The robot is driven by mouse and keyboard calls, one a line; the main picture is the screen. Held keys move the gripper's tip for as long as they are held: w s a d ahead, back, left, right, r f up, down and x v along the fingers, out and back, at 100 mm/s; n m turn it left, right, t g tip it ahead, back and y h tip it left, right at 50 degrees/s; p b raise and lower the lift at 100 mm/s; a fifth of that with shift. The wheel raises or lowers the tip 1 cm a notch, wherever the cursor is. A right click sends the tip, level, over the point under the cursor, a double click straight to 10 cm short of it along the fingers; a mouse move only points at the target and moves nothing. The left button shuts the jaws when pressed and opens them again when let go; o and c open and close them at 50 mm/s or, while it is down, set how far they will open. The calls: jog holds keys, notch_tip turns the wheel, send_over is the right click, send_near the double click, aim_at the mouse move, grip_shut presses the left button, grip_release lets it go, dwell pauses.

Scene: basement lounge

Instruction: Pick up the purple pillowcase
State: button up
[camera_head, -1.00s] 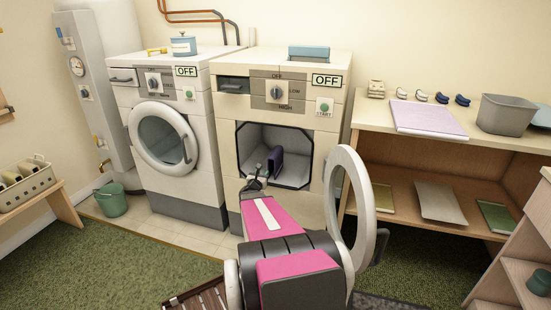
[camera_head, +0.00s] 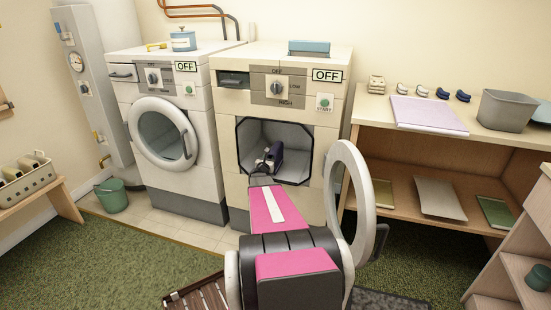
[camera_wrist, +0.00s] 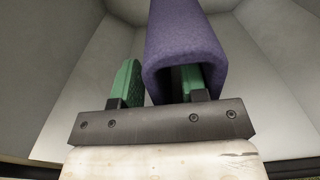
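The purple pillowcase (camera_head: 279,153) is inside the drum of the right machine (camera_head: 228,165), whose round door is open. In the wrist view the pillowcase (camera_wrist: 188,30) looks like a hollow folded shape, its open end facing me. My gripper (camera_head: 265,160) reaches into the drum at the pillowcase. Its green fingers (camera_wrist: 160,82) stand apart. The left finger is outside the pillowcase, and the right finger is inside its opening, so the left wall lies between them. The fingers do not look closed on it. The right fingertip is hidden in the opening.
The open round door (camera_head: 348,195) stands close to the right of my arm. The left machine (camera_head: 160,130) is shut. A wooden shelf table (camera_head: 395,115) with a lilac folded cloth (camera_head: 428,113) and a grey bin (camera_head: 505,110) stands at the right. Green carpet is clear at the left.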

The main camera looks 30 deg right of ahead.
grip_shut()
jog(key=shift+r, duration=0.1)
